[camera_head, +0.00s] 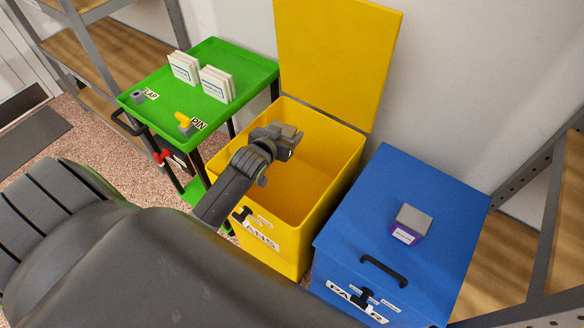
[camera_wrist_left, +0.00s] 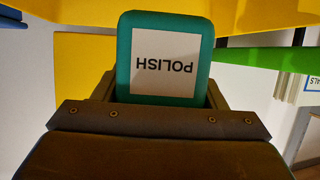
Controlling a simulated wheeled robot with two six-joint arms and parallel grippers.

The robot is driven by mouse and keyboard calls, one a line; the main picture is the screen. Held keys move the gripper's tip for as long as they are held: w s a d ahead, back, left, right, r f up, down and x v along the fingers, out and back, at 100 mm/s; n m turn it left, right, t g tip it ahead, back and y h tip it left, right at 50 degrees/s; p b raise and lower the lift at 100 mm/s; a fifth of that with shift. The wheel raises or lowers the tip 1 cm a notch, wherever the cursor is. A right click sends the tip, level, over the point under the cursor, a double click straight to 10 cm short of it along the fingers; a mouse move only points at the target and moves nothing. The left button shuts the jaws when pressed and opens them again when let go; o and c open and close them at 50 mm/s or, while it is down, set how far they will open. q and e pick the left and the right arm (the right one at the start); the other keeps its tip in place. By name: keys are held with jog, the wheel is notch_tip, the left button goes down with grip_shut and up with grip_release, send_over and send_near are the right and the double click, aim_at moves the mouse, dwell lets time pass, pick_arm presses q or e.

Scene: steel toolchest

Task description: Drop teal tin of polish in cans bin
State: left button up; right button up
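The teal tin of polish (camera_wrist_left: 165,104) is in my left gripper (camera_head: 287,138), with its white POLISH label upside down in the left wrist view. The gripper is shut on the tin. In the head view I cannot make the tin out; the gripper hides it. The yellow cans bin (camera_head: 345,165) stands with its lid (camera_head: 335,60) raised, and its CANS label is partly covered by my arm. My left gripper is over the bin's opening, toward its back left. The part of the bin's floor that I see is bare. My right gripper is not in view.
A closed blue bin (camera_head: 420,190) stands to the right, with a grey and purple box (camera_head: 411,224) on its lid. A green cart (camera_head: 225,55) stands to the left, holding white cards (camera_head: 216,83) and PIN and FLAP labels. Metal shelving stands at both sides.

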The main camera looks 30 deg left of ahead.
pick_arm(q)
jog(key=o, duration=0.5)
jog(key=shift+s, duration=0.1)
jog(key=v, duration=1.7)
jog(key=shift+s+d+r, duration=0.1)
jog(key=shift+r, duration=0.05)
